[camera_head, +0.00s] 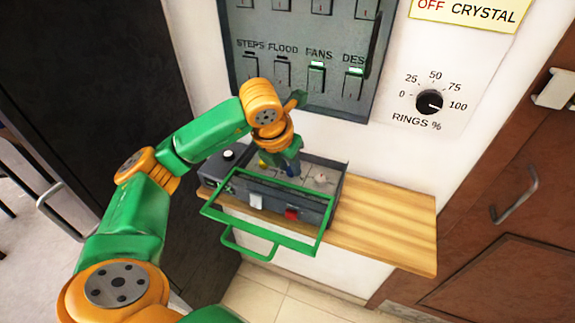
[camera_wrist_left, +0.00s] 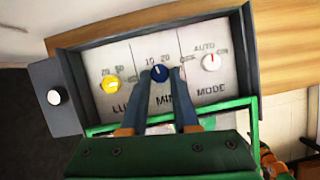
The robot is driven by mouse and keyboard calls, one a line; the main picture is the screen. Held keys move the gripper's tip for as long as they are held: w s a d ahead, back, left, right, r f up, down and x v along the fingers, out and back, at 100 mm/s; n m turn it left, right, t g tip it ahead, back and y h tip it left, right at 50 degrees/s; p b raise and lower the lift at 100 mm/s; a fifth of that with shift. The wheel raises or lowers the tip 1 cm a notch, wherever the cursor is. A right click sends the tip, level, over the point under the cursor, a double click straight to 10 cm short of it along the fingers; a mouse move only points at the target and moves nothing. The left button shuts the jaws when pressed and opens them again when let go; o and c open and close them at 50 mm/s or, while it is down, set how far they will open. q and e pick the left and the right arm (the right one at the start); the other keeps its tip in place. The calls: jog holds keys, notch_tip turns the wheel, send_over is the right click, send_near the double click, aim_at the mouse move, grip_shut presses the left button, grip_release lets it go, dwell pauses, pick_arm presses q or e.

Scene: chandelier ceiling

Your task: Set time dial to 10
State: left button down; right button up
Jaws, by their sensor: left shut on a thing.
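The time dial is a blue knob (camera_wrist_left: 160,73) marked MIN on a grey control box (camera_head: 325,160), with 10 and 20 printed above it. Its white pointer line aims roughly upward, between the two numbers; the exact setting is too small to tell. My left gripper (camera_wrist_left: 163,80) is shut on the blue knob, one dark finger on each side. In the head view my left gripper (camera_head: 291,170) reaches down to the middle of the box top and mostly hides the knob. My right gripper is not in view.
A yellow knob (camera_wrist_left: 111,86) and a white MODE knob (camera_wrist_left: 211,62) flank the blue one. A green frame with a handle (camera_head: 262,241) spans the box's front. The box stands on a wooden shelf (camera_head: 385,225). A wall panel (camera_head: 300,55) and RINGS dial (camera_head: 429,102) are above.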

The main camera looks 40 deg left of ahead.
pick_arm(q)
jog(key=shift+d+n+y, duration=0.1)
jog(key=shift+n+y, duration=0.4)
jog(key=shift+n, duration=0.8)
jog(key=c, duration=0.7)
grip_release()
jog(key=shift+o, duration=0.2)
jog(key=shift+r, duration=0.2)
jog(key=v, duration=0.6)
jog(key=shift+r+p, duration=0.35)
